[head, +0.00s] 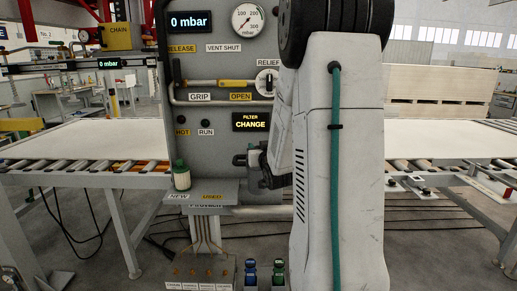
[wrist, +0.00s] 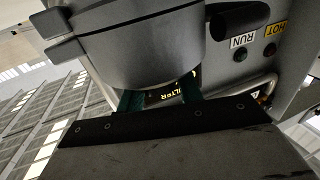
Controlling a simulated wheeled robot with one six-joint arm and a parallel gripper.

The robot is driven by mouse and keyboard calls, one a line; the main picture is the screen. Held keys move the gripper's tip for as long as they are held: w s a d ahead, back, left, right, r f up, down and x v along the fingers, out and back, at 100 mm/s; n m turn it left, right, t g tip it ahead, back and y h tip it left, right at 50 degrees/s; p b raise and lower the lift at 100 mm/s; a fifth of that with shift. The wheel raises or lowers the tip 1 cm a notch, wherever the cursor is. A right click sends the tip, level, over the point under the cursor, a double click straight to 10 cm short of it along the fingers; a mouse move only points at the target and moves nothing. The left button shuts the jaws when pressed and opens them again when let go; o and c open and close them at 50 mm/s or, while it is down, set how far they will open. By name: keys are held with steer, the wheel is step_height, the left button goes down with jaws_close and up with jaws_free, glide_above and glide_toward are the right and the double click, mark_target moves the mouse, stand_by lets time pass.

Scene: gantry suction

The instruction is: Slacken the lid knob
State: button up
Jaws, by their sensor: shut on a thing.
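The grey filter housing (wrist: 140,40) fills the top of the wrist view, with a clamp-like lug on its left side. My gripper (wrist: 160,94) is up against it, its two green-padded fingers reaching behind the housing's edge. The fingertips and the lid knob between them are hidden by the housing; the fingers are shut on it. In the head view my gripper (head: 265,168) is a dark shape at the panel, mostly behind my arm. I cannot tell from these frames how far the knob is turned.
A green-and-white filter cartridge (head: 181,177) stands at the NEW mark of the ledge; the USED spot (head: 212,196) looks empty. The control panel (head: 215,60) reads 0 mbar, and its display (head: 250,122) says FILTER CHANGE. A yellow-gripped handle (head: 236,83) and RUN button (head: 206,123) are close by.

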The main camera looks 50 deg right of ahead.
steer(key=o, duration=1)
steer(key=shift+s, duration=0.1)
steer(key=v, duration=0.7)
steer(key=shift+s+a, duration=0.25)
steer(key=shift+s, duration=0.05)
